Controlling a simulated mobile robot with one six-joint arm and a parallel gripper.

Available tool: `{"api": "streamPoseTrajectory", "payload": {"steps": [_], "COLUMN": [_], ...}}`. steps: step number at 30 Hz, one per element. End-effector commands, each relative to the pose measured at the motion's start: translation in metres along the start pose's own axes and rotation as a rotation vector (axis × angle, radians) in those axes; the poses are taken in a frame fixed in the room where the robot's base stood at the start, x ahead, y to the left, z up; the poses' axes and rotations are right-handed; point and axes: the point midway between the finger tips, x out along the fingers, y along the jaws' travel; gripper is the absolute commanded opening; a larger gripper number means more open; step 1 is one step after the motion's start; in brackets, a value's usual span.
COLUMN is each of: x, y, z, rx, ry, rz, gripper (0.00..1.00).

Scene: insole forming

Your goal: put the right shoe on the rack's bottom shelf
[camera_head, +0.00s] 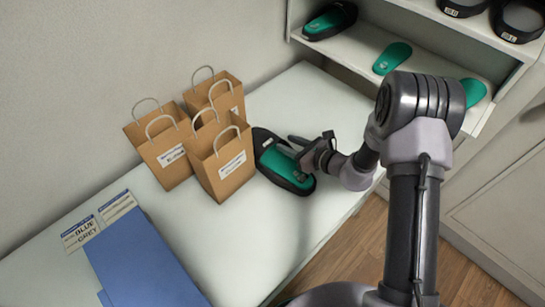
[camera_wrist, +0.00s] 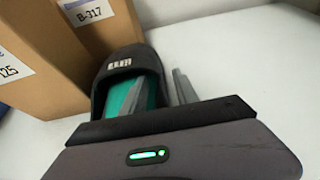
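A black shoe with a teal insole (camera_head: 270,153) lies on the white table beside the paper bags. In the wrist view the shoe (camera_wrist: 124,65) shows its black strap with a small white label, too small to read. My gripper (camera_head: 309,145) is at the shoe's near right side. In the wrist view its two fingers (camera_wrist: 160,92) stand apart, one over the insole and one outside the side wall, with the rim between them. I cannot tell whether they touch it.
Several brown paper bags (camera_head: 232,168) stand close to the shoe's left. A blue folder (camera_head: 140,262) and label cards (camera_head: 80,233) lie at the table's lower left. The rack holds a black shoe (camera_head: 330,20), teal insoles (camera_head: 392,58) and more dark footwear (camera_head: 518,20).

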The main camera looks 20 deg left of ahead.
Motion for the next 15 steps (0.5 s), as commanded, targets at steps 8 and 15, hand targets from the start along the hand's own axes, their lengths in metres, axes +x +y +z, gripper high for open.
{"api": "streamPoseTrajectory", "payload": {"steps": [8, 15], "x": [-0.0004, -0.0005], "y": [-0.0001, -0.0002], "z": [0.0002, 0.0003], "rx": [0.0, 0.0], "ry": [0.0, -0.001], "rz": [0.0, 0.0], "gripper": [0.0, 0.0]}}
